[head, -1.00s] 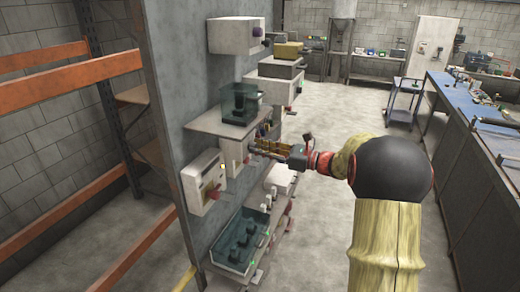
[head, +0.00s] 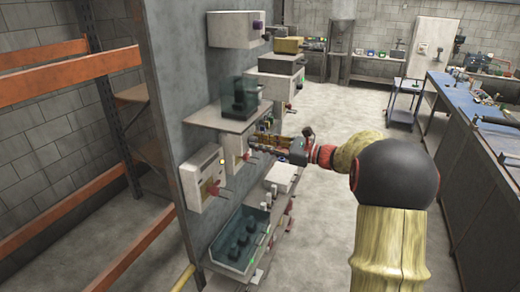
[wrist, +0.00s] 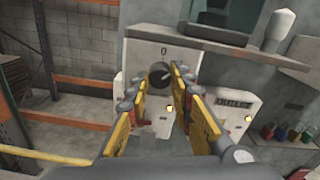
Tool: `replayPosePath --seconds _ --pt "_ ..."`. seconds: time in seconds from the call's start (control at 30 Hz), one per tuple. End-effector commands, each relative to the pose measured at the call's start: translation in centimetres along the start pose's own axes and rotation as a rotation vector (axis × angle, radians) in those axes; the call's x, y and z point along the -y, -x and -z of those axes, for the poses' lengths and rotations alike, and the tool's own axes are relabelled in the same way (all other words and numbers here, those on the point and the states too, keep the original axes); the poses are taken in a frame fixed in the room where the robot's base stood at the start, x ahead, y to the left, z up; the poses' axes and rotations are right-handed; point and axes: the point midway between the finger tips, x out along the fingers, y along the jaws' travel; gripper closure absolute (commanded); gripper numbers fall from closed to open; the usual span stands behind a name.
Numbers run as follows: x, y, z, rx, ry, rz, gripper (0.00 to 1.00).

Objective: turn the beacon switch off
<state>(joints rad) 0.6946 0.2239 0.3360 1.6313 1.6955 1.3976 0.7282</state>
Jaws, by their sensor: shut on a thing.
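A white switch box (wrist: 150,60) with a dark round knob (wrist: 159,75) and a "0" above it faces me in the wrist view. The knob shows between the two yellow fingers of my gripper (wrist: 159,80), which is shut on it. Which way the knob points is hard to tell. A small yellow light (wrist: 169,108) glows low on the box. In the head view the box (head: 230,158) hangs on the grey panel under a shelf, with my gripper (head: 252,145) at its front. No readable name shows on it.
A second white box with a label (wrist: 235,103) and a yellow light is to the right in the wrist view. A shelf (wrist: 225,48) juts out above. In the head view another white box with a red handle (head: 196,180) hangs nearer, and a teal tray (head: 226,262) sits below.

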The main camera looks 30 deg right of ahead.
Motion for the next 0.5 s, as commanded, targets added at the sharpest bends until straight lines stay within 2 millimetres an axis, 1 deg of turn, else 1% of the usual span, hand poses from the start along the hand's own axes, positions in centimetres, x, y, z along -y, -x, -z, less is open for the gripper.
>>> replayPosePath --seconds 0.03,0.5 --pt "-0.07 0.02 0.52 0.001 0.044 0.001 1.0" --pt "0.0 0.02 0.52 0.0 0.486 0.002 1.0"
